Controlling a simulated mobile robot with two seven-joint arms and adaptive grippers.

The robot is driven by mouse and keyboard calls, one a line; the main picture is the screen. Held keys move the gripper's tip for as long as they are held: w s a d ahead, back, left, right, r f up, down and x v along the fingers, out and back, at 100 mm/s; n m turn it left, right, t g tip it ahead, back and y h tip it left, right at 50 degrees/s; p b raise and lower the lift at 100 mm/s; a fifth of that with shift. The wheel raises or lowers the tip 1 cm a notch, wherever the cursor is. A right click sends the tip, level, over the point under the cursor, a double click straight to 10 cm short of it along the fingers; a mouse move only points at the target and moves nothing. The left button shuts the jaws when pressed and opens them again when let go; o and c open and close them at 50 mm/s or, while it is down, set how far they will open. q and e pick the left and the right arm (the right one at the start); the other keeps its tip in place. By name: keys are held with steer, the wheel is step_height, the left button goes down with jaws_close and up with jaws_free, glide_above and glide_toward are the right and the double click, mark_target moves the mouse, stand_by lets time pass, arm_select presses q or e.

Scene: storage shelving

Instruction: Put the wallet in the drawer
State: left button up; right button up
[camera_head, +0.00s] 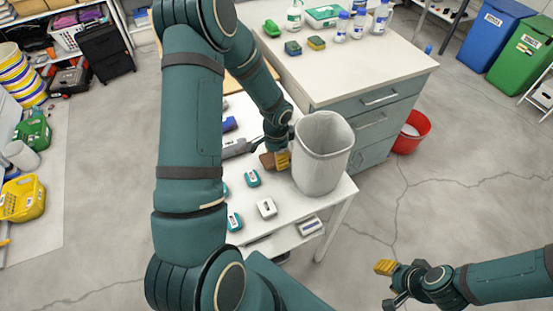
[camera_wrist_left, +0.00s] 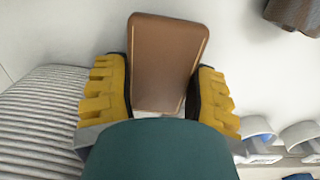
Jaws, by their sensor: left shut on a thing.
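The brown wallet (camera_wrist_left: 168,62) is between the yellow fingers of my left gripper (camera_wrist_left: 165,100), which is shut on it. In the head view, the left gripper (camera_head: 281,160) is over the white table beside the grey bin, with a bit of the wallet (camera_head: 266,160) showing at its left. The drawers (camera_head: 371,120) are in the grey-blue cabinet behind the bin, and their visible fronts look closed. My right gripper (camera_head: 388,285) is open and empty over the floor at lower right.
A grey ribbed bin (camera_head: 322,152) stands on the white table (camera_head: 293,217), right beside the left gripper. Bottles and sponges stand on the cabinet top (camera_head: 352,69). A red bucket (camera_head: 411,132) is on the floor right of the cabinet.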

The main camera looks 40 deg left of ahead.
arm_select(q)
steer(key=shift+f, duration=0.85)
steer(key=shift+r, duration=0.1)
steer(key=o, duration=0.9)
steer(key=shift+o, duration=1.2)
